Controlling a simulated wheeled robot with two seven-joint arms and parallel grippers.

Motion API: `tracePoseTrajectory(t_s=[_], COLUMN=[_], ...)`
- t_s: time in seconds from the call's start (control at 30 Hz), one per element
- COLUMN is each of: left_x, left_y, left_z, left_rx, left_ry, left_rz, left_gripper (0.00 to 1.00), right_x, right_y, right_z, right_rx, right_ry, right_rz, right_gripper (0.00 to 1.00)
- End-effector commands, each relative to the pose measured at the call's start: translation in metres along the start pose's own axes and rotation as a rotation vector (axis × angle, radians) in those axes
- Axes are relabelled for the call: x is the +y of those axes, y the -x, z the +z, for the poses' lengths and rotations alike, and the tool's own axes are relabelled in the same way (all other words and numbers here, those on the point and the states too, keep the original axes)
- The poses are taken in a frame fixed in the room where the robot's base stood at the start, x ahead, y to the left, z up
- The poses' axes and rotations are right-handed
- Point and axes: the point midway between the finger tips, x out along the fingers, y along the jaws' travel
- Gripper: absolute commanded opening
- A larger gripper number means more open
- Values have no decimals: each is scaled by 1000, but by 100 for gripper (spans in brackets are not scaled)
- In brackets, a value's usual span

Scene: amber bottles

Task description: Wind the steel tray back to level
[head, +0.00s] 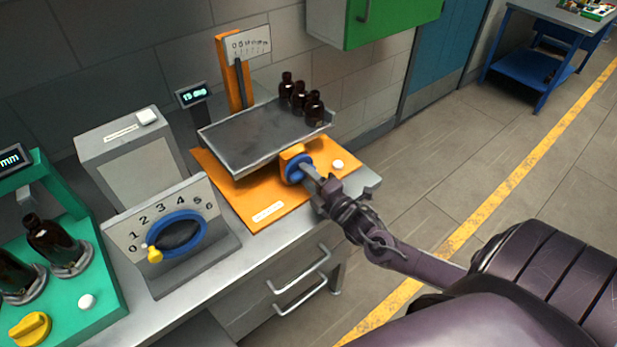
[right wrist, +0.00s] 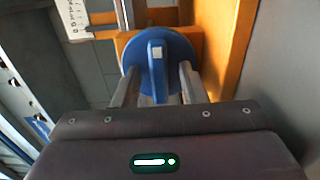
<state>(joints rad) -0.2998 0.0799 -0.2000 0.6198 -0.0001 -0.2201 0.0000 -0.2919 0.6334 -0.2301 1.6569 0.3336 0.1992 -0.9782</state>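The steel tray (head: 250,136) rests on an orange stand and looks tilted. Several dark amber bottles (head: 301,101) stand grouped at its far right end. A blue knob (head: 292,168) sits on the orange block under the tray. It also shows in the right wrist view (right wrist: 157,60), with a raised bar and a white mark. My right gripper (right wrist: 160,72) is at the knob, its fingers either side of the bar with gaps visible, so it looks open. A small display (head: 193,94) behind the tray shows a reading in degrees, too small to be sure of. My left gripper is out of view.
A scale plate (head: 248,43) stands on an orange post behind the tray. A white button (head: 338,164) is right of the knob. A grey dial box (head: 170,235) with a blue ring and a green bottle station (head: 85,275) stand to the left. Open floor lies right.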

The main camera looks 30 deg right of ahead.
Motion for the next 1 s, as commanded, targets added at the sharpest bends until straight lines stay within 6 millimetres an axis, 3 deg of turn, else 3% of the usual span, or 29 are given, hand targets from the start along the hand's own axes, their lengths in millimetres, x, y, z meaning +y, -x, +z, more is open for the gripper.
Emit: tracePoseTrajectory(t_s=[0.17, 0.6, 1.0], left_x=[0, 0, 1], left_y=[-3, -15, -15], left_z=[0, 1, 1], left_rx=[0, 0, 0], left_ry=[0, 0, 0], left_rz=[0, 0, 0], left_gripper=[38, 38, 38], right_x=[-2, -2, 0], right_y=[12, 72, 78], right_z=[0, 0, 0], right_rx=[1, 1, 0], right_ry=[-1, 0, 0], right_rz=[-2, -2, 0], right_gripper=[38, 38, 38])
